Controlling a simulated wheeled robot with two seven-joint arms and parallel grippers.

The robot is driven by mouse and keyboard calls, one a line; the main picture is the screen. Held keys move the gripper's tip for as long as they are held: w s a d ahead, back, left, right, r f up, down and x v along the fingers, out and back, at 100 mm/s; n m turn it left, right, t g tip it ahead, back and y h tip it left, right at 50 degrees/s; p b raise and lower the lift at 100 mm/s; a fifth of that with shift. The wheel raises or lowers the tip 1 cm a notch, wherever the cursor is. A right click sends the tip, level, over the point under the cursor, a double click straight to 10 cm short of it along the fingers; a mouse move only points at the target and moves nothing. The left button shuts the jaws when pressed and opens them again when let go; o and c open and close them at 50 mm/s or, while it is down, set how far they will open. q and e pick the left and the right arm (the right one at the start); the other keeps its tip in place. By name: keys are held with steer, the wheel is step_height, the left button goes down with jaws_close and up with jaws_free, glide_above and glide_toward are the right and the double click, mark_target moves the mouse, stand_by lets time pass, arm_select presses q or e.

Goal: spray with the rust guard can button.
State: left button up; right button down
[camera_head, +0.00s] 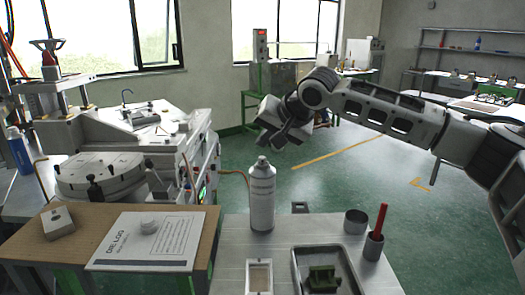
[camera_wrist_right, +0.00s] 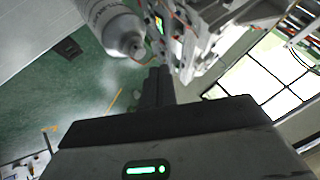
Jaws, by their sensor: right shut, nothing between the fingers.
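The rust guard can (camera_head: 262,203) is a white spray can. It stands upright on the light table, and its pale top faces up. In the right wrist view the can (camera_wrist_right: 112,22) shows at the upper left, with its nozzle end towards my fingers. My right gripper (camera_head: 274,140) is above the can and slightly to its right in the head view, apart from it. In the wrist view the two dark fingers (camera_wrist_right: 159,72) lie together with nothing between them, beside the can's nozzle end. My left gripper is not in view.
The table (camera_head: 232,238) also bears a metal tray (camera_head: 299,268) with a green part, a small framed block (camera_head: 259,262), and a cup with a red-handled tool (camera_head: 377,222). A wax machine (camera_head: 190,150) stands left. A wooden bench (camera_head: 40,245) holds a paper sheet (camera_head: 120,255).

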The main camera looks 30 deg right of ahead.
step_height(320, 180, up, 4)
steer(key=shift+r+p, duration=0.25)
steer(key=shift+p, duration=0.1)
stand_by(2.5)
